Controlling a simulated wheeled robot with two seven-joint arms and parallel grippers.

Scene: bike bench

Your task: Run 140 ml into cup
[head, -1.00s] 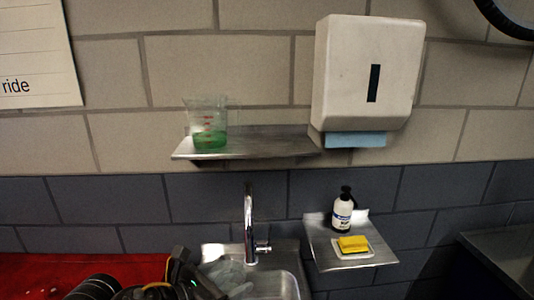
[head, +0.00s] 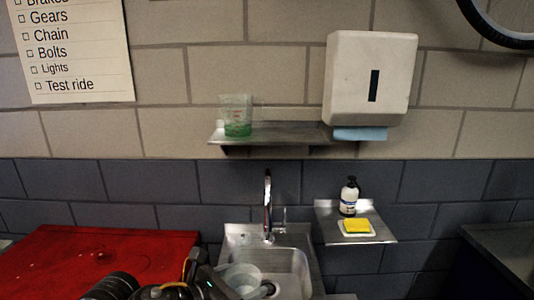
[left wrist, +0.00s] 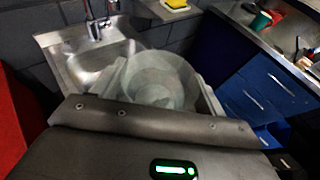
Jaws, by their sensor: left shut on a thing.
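A clear cup (head: 243,277) is at the left side of the sink in the head view, seen from above. It also shows large in the left wrist view (left wrist: 160,80), between the fingers. My left gripper (head: 215,283) is shut on this cup; its fingertips are partly hidden. The metal tap (head: 267,205) rises at the back of the sink (head: 292,265), beyond the cup. I cannot see any level in the cup. My right gripper is not in view.
A measuring jug with green liquid (head: 238,116) stands on the upper shelf (head: 285,133). A soap bottle (head: 348,197) and yellow sponge (head: 356,225) are on the small shelf (head: 330,236). A red bench top (head: 90,255) lies left; a paper dispenser (head: 370,80) hangs above.

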